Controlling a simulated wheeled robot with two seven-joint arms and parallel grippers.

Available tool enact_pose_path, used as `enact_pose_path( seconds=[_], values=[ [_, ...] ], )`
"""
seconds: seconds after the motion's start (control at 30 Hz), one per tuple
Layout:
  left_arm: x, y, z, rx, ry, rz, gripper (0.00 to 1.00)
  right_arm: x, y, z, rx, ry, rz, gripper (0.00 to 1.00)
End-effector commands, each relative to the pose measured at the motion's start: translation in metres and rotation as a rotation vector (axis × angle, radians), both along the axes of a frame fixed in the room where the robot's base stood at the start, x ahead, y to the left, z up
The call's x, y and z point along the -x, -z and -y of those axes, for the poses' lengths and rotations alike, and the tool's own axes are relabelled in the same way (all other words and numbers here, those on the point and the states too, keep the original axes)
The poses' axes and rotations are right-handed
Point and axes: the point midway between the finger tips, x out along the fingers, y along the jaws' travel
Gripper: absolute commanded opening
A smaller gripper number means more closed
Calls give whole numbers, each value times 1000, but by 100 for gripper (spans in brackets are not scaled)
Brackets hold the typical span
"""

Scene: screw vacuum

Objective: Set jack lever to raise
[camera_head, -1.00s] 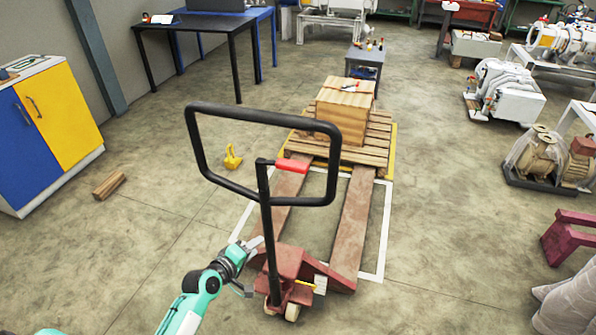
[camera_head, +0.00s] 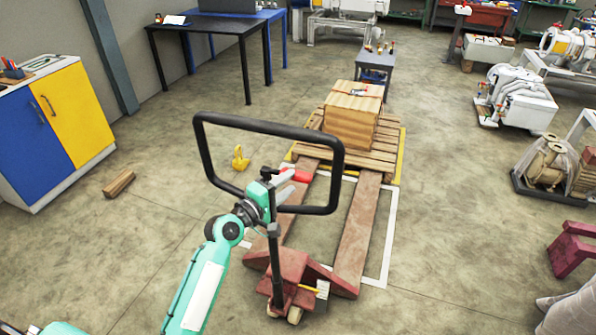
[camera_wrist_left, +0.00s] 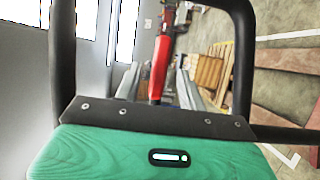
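The pallet jack has a black loop handle (camera_head: 205,150) on an upright post (camera_head: 274,265). The jack lever (camera_head: 298,175), with a red grip, sits at the top of the post, partly covered by my left gripper (camera_head: 284,176). In the left wrist view the red lever (camera_wrist_left: 160,68) stands between the two grey fingers of the left gripper (camera_wrist_left: 157,86), which are apart with gaps beside the lever. The loop handle (camera_wrist_left: 62,60) frames both sides of that view. My right gripper is not in view.
The jack's red forks (camera_head: 355,235) run under a wooden pallet (camera_head: 385,152) carrying a wooden crate (camera_head: 350,120). A yellow object (camera_head: 240,158) and a wood block (camera_head: 119,183) lie on the floor at left. A blue and yellow cabinet (camera_head: 75,115) stands far left.

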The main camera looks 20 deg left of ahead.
Motion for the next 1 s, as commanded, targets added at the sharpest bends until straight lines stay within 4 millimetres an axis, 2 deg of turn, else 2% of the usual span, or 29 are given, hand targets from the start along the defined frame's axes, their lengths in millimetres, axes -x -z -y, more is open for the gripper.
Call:
enact_pose_path(
  seconds=[0.1, 0.3, 0.67, 0.87, 0.9, 1.0],
  values=[
    [-20, -3, 9, 1, -1, 0, 40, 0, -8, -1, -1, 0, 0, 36],
    [-38, 0, 17, -1, -1, 0, 40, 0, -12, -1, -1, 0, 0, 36],
    [-43, 1, 19, -1, -1, 0, 40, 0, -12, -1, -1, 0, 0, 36],
    [-43, 1, 19, -1, -1, 0, 3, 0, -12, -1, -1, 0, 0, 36],
    [-43, 1, 19, -1, -1, 0, 0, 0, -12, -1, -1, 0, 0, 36],
    [-43, 1, 19, -1, -1, 0, 0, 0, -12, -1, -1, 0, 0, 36]
  ],
)
